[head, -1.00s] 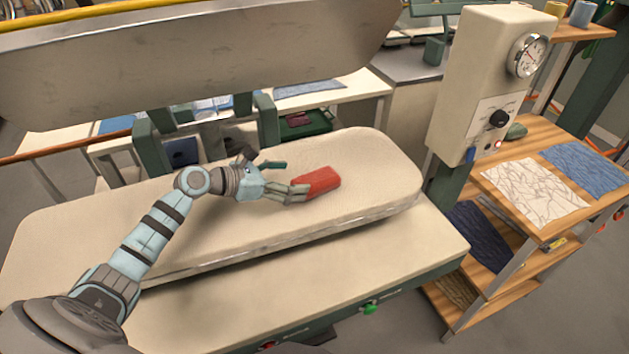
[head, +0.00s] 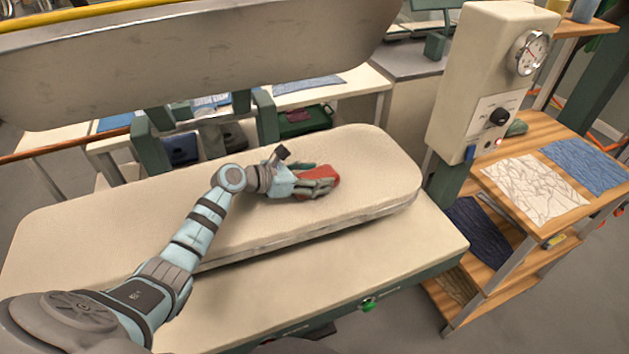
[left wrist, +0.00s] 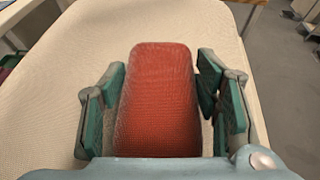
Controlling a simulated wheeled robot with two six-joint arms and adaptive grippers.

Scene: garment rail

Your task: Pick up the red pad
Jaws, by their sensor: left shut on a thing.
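The red pad (head: 326,175) lies on the cream padded press bed, toward its right half. It also shows in the left wrist view (left wrist: 158,100), lengthwise between the fingers. My left gripper (head: 318,180) reaches over the pad from the left, its green-grey fingers on either side of it. In the left wrist view the fingers (left wrist: 160,98) flank the pad, and the gripper is shut on it. The pad's near end is hidden by the gripper body. The pad appears to rest on the bed. My right gripper is not in view.
The cream press bed (head: 110,230) is clear around the pad. A large metal upper plate (head: 200,60) hangs above and behind it. A control box (head: 490,80) with a gauge stands at the right, beside a wooden shelf (head: 550,135) with folded cloths.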

